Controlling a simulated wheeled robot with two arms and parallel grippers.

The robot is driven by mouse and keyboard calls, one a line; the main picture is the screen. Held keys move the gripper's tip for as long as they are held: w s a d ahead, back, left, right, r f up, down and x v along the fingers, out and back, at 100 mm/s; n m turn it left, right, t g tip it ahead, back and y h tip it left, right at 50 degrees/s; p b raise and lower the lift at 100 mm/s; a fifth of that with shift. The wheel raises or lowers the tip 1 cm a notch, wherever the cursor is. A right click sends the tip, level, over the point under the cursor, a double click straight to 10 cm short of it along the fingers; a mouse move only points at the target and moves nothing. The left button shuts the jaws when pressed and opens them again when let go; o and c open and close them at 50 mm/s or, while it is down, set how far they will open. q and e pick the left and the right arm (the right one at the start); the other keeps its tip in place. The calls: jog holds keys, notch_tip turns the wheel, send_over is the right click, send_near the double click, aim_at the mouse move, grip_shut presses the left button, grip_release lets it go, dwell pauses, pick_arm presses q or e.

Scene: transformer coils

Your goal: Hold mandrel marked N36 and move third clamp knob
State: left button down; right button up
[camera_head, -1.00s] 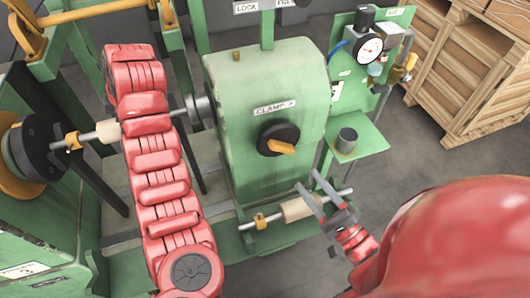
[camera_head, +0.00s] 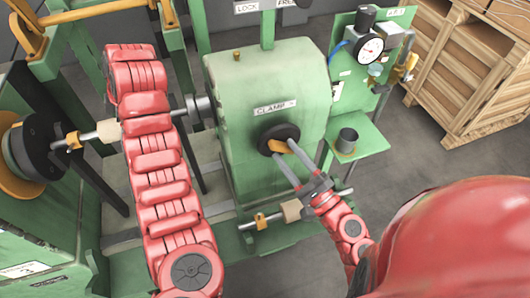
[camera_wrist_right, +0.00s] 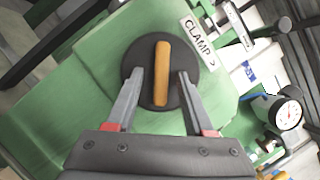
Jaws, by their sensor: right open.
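A round black clamp knob (camera_head: 267,135) with an orange bar handle (camera_head: 279,147) sits on the green housing under a CLAMP label whose end I cannot read clearly. My right gripper (camera_head: 284,150) is open at the knob. In the right wrist view its fingers (camera_wrist_right: 160,76) stand on either side of the upright orange handle (camera_wrist_right: 161,85), with gaps showing. A pale mandrel (camera_head: 108,131) lies between the black chuck at left and the shaft at right, partly behind my left arm. My left gripper is hidden by that arm. No N36 marking is readable.
A second pale cylinder (camera_head: 291,210) sits on a lower rod beside my right arm. A pressure gauge (camera_head: 371,49) and a small cup (camera_head: 347,139) are on the green panel and shelf at right. Wooden crates (camera_head: 465,75) stand farther right on open floor.

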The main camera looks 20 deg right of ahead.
jog(key=shift+w, duration=0.1)
grip_shut()
dwell(0.3)
